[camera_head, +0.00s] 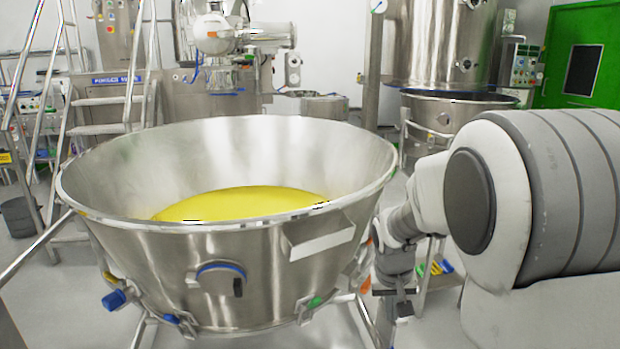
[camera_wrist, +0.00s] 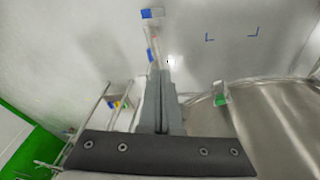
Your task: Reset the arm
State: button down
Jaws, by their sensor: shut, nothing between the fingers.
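My arm comes in from the right in the head view and ends beside the right side of a large steel bowl. My gripper (camera_head: 397,296) hangs there, pointing down, near the bowl's lower right wall. In the wrist view my gripper (camera_wrist: 165,80) has its two fingers together with nothing between them. The fingers point over the grey floor. The steel bowl (camera_head: 200,268) is wide, stands on a tubular frame and holds yellow material (camera_head: 245,203). Its wall also shows at the right of the wrist view (camera_wrist: 280,125).
A stepladder (camera_head: 105,100) stands at the back left, with a grey bin (camera_head: 18,217) on the floor. A second steel vessel (camera_head: 450,108) stands behind my arm. A green door (camera_head: 584,58) is at the far right. Blue corner marks (camera_wrist: 232,35) lie on the open floor.

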jog(key=s+a+r+t+y, duration=0.1)
jog(key=s+r, duration=0.4)
jog(key=s, duration=0.3)
jog(key=s+a+r+n+t, duration=0.1)
jog(key=s+r, duration=0.3)
jog(key=s, duration=0.3)
jog(key=s+a+r+t+y, duration=0.1)
jog(key=s+r, duration=0.4)
jog(key=s, duration=0.3)
notch_tip(320, 180, up, 25)
jog(key=p, duration=2.5)
jog(key=shift+s+d, duration=0.15)
